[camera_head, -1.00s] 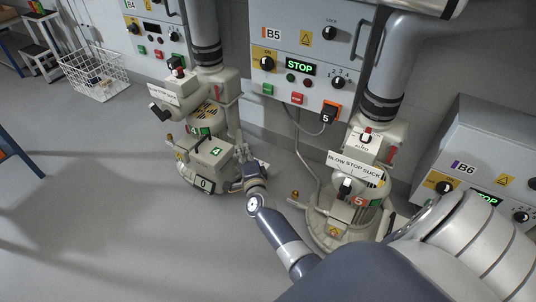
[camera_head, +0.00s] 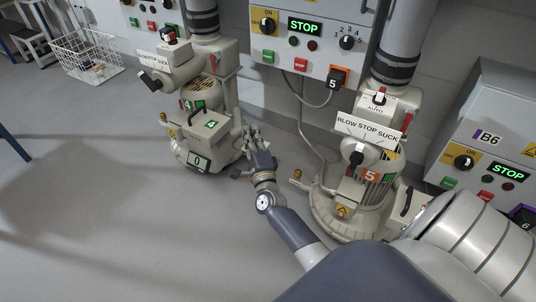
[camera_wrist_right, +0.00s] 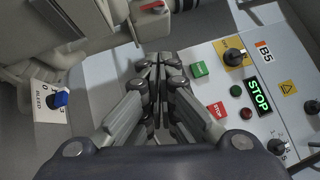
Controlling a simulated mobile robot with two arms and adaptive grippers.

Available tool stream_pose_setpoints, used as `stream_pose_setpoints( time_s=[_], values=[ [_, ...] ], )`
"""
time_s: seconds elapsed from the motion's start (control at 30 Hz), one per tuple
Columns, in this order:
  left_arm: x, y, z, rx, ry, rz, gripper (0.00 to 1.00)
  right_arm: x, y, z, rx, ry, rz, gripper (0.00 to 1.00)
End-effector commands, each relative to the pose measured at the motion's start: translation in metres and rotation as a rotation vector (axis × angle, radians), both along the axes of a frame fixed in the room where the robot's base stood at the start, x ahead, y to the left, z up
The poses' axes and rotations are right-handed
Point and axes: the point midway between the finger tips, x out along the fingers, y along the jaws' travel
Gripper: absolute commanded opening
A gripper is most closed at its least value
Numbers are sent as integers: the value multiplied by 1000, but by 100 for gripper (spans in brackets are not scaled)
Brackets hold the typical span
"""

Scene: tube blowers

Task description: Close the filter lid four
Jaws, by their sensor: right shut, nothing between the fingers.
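The filter lid four (camera_head: 213,133) is a beige panel with a green 4 label and a black handle, on the front of the left blower unit (camera_head: 193,70) in the head view. I cannot tell whether the lid is fully seated. My right gripper (camera_head: 252,132) is just to the right of that lid, with fingers pointing away from me and apart from the lid as far as I can see. In the right wrist view my gripper (camera_wrist_right: 160,58) is shut and empty, and the lid does not show. My left gripper is not in view.
Blower unit five (camera_head: 345,215) stands to the right, near my right arm. Control panel B5 (camera_head: 270,52) is on the wall behind, and panel B6 (camera_head: 475,170) is at the right. A white wire basket (camera_head: 88,55) is at the far left.

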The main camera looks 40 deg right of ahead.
Motion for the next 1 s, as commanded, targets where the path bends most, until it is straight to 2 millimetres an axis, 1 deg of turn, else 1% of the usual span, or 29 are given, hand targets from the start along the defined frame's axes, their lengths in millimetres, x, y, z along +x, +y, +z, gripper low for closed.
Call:
stream_pose_setpoints(
  time_s=[0.03,0.3,0.37,0.47,0.57,0.7,0.83,1.0],
  values=[
    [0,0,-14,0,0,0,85,-1,0,-9,5,-15,1,0],
    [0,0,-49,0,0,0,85,-7,-3,-21,38,-92,1,0],
    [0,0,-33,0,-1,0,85,-19,-9,-16,33,-88,-1,0],
    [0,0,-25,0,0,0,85,-36,-16,-23,34,-86,1,0],
    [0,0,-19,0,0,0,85,-54,-14,-29,35,-87,1,0],
    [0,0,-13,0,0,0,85,-72,-4,-35,39,-89,1,0],
    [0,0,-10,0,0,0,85,-83,0,-39,38,-90,0,0],
    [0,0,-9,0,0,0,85,-88,3,-41,39,-93,0,0]
  ],
)
